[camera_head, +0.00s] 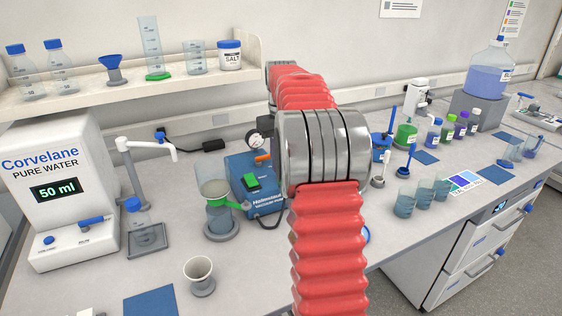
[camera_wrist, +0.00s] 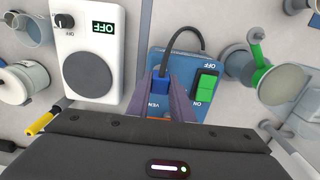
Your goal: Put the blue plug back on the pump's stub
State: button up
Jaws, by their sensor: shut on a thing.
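The pump is a blue box (camera_head: 270,207) with a green switch, right of the filter flask in the head view. In the wrist view, the pump (camera_wrist: 213,62) lies under my gripper, with its green switch to the right. My gripper (camera_wrist: 162,84) is shut on the blue plug (camera_wrist: 160,83), which sits between its two fingers over the pump's face, beside the "VENT" lettering. The stub is not clearly visible, so I cannot tell whether the plug touches it. In the head view, my red arm hides the gripper and plug.
A filter flask with a green clamp (camera_head: 220,205) stands close beside the pump. A white device (camera_wrist: 92,48) with a dark round plate and an OFF display lies on the pump's other side. A black cable (camera_wrist: 185,34) arcs from the pump. Small beakers (camera_head: 405,202) stand further right.

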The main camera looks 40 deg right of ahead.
jog(key=shift+f, duration=1.4)
dwell(1.9)
jog(key=o, duration=1.1)
jog(key=shift+c, duration=0.2)
jog(key=shift+r, duration=0.15)
notch_tip(320, 180, up, 14)
jog(key=shift+f, duration=0.25)
dwell(0.6)
